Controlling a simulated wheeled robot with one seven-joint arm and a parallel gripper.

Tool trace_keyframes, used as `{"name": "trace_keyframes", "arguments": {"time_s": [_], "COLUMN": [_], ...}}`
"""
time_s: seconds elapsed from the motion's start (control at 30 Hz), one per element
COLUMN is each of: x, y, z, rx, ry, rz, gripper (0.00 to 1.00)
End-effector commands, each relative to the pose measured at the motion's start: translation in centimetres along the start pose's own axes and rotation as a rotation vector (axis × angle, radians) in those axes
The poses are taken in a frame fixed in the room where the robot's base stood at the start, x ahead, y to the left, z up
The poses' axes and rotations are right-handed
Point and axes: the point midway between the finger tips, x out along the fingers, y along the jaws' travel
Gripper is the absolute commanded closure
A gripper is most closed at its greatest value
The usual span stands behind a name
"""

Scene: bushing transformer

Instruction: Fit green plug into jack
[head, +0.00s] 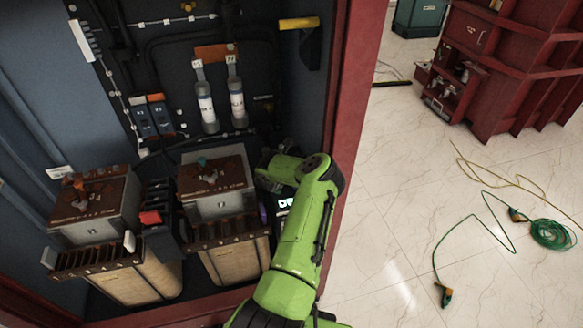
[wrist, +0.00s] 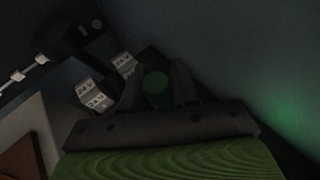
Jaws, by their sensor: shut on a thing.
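My gripper (wrist: 157,88) shows in the wrist view with its two dark fingers closed around a round, dark green end, which I take to be the green plug (wrist: 155,82). The view is dim, so the plug's front and whatever it faces are hard to make out. In the head view my green arm reaches into the right side of the open cabinet, and its own links hide the gripper and the plug. I cannot pick out the jack in either view.
The cabinet's red right frame (head: 355,90) stands close beside my arm. Two transformer boxes (head: 95,205) (head: 215,180) fill the cabinet's lower part. Pale labelled blocks (wrist: 90,95) sit near my fingers. A green cable (head: 552,234) lies on the open tiled floor at right.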

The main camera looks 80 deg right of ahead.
Motion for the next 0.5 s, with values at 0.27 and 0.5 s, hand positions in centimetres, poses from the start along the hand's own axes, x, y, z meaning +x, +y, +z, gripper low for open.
{"name": "trace_keyframes", "arguments": {"time_s": [0.27,0.5], "x": [1.6,1.5], "y": [0.0,0.0], "z": [-3.8,-3.7], "rx": [-0.002,-0.001], "ry": [-0.001,-0.001], "rz": [0.000,0.000], "gripper": [1.00,1.00]}}
